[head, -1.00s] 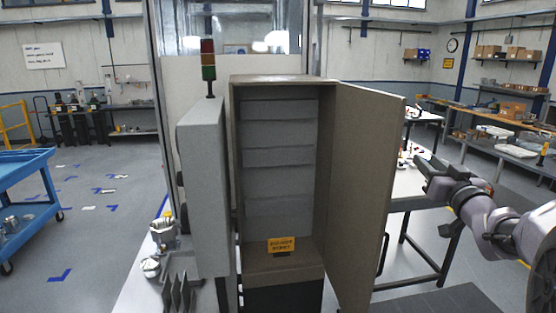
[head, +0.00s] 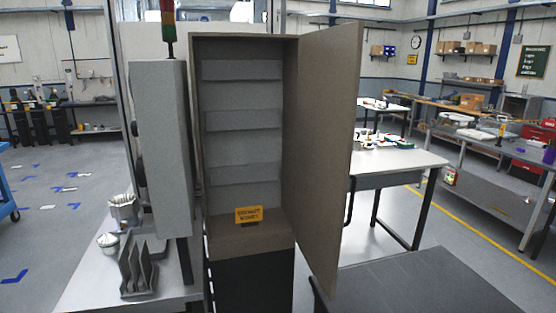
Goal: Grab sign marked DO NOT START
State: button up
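A small yellow sign with dark lettering (head: 249,214) stands on the floor of an open grey-brown cabinet (head: 222,239), near its front edge. The lettering is too blurred to read for certain. The sign looks upright and faces me, and nothing covers it. My gripper is not in view.
The cabinet's door (head: 335,150) stands wide open on the right. A grey panel box (head: 160,150) stands close on the left, above metal parts (head: 137,268) on a bench. A dark flat surface (head: 420,290) lies at the lower right, before a white-topped table (head: 400,163).

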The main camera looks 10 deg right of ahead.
aim_at(248, 217)
jog(key=k+l+u, duration=0.35)
jog(key=k+l, duration=0.55)
jog(key=l, duration=0.3)
jog(key=k+l+u, duration=0.4)
jog(key=k+l, duration=0.6)
jog(key=i+j+z, duration=0.1)
jog(key=i+j, duration=0.3)
jog(key=i, duration=0.2)
jog(key=i+j+z, duration=0.1)
jog(key=i+j, duration=0.4)
jog(key=i+j+z, duration=0.1)
jog(key=i+j, duration=0.4)
jog(key=i, duration=0.25)
jog(key=i+j+z, duration=0.1)
jog(key=i+j, duration=0.4)
jog(key=i, duration=0.25)
jog(key=i+j+z, duration=0.1)
jog(key=i+j, duration=0.5)
jog(key=i, duration=0.45)
